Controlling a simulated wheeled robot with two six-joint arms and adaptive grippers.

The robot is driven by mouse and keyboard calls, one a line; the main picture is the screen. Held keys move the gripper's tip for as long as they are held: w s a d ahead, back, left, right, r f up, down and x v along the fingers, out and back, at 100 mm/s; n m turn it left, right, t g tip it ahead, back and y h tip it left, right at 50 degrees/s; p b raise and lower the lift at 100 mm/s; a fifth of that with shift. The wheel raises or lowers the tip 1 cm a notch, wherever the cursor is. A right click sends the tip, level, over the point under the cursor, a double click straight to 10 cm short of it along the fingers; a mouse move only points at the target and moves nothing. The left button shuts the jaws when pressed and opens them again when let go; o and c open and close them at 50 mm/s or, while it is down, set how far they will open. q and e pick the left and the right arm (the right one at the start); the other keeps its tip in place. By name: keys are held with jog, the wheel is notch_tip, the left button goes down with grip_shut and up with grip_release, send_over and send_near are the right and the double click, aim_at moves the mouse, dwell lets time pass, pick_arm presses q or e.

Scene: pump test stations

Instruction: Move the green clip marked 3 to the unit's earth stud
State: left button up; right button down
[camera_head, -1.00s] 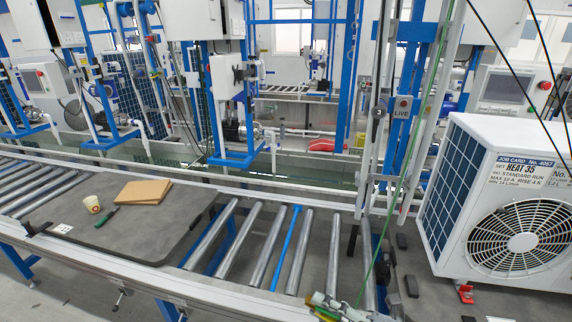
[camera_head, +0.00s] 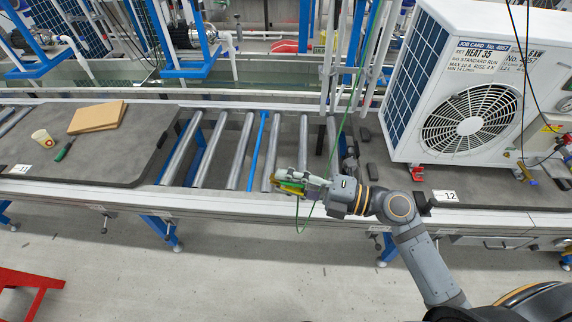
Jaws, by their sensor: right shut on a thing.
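My right gripper (camera_head: 287,184) reaches in from the right and is over the rollers near the conveyor's front edge. It is shut on a small green clip (camera_head: 291,189), partly hidden by the fingers; its number is not readable. A thin green lead (camera_head: 339,135) runs up from near the gripper, and a loop hangs below it. The white unit (camera_head: 421,84) with a round fan grille stands to the right, apart from the gripper. Its open right side shows wires and fittings (camera_head: 556,126), but I cannot pick out the earth stud. My left gripper is out of view.
A dark mat (camera_head: 40,180) on the left bears a cup (camera_head: 42,138), a brown board (camera_head: 98,116) and a green-handled tool (camera_head: 64,150). Red feet (camera_head: 416,173) show under the unit, near a card marked 12 (camera_head: 445,196). Bare rollers (camera_head: 208,150) lie between.

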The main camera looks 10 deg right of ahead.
notch_tip(320, 180, up, 4)
jog(key=n+g+y, duration=0.1)
jog(key=n+g, duration=0.1)
jog(key=g, duration=0.1)
jog(key=n+g, duration=0.2)
jog(key=g, duration=0.1)
jog(key=shift+a+f+y, duration=0.15)
jog(key=shift+f+y, duration=0.05)
jog(key=shift+y, duration=0.2)
jog(key=shift+s+a+r+n+g, duration=0.15)
jog(key=shift+r+n+g, duration=0.35)
jog(key=shift+g, duration=0.35)
jog(key=shift+s+a+r+n+g, duration=0.15)
jog(key=shift+r+n+g, duration=0.2)
jog(key=shift+n+g, duration=0.4)
jog(key=shift+g, duration=0.3)
jog(key=shift+d, duration=0.1)
jog(key=d+r+m+t, duration=0.1)
jog(key=r+t, duration=0.1)
jog(key=s+d+r+m+t, duration=0.1)
jog(key=d+t, duration=0.1)
jog(key=shift+s+d+r+m, duration=0.1)
jog(key=shift+d+r+m, duration=0.05)
jog(key=shift+r+m, duration=0.25)
jog(key=shift+d+r+m+t, duration=0.2)
jog(key=shift+r+m+t, duration=0.2)
jog(key=shift+t, duration=0.3)
jog(key=shift+r, duration=0.1)
